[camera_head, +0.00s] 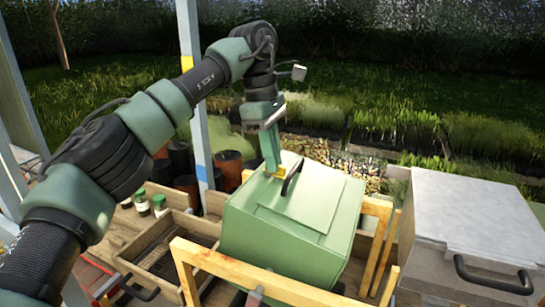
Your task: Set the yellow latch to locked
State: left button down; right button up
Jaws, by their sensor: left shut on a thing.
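The yellow latch (279,175) is a small yellow piece at the back top edge of a green box (262,222), close to a black arched handle. My left gripper (274,168) comes down on it from above. Its fingers are shut on the latch and cover much of it, so I cannot tell which way the latch is set. My right gripper is not in view.
The green box sits tilted between yellow wooden frames (262,287). A grey lidded box with a black handle (488,283) stands at right. Wooden trays (172,232) and small green-capped jars (142,204) lie at left. A blue-grey post (198,100) rises behind my arm.

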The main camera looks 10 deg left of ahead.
pick_arm(q)
jog(key=shift+s+f, duration=0.1)
jog(key=shift+f, duration=0.15)
jog(key=c, duration=1.5)
grip_release()
jog(key=shift+d, duration=0.1)
jog(key=shift+r, duration=0.1)
jog(key=shift+r, duration=0.1)
jog(key=shift+w+a+r, duration=0.1)
jog(key=shift+a+r, duration=0.1)
jog(key=shift+r, duration=1.05)
jog(key=shift+w+a+r, duration=0.1)
jog(key=shift+a+r, duration=0.1)
jog(key=shift+r, duration=1.05)
jog(key=shift+w+a+r, duration=0.1)
jog(key=shift+a+r, duration=0.1)
jog(key=shift+r, duration=1.05)
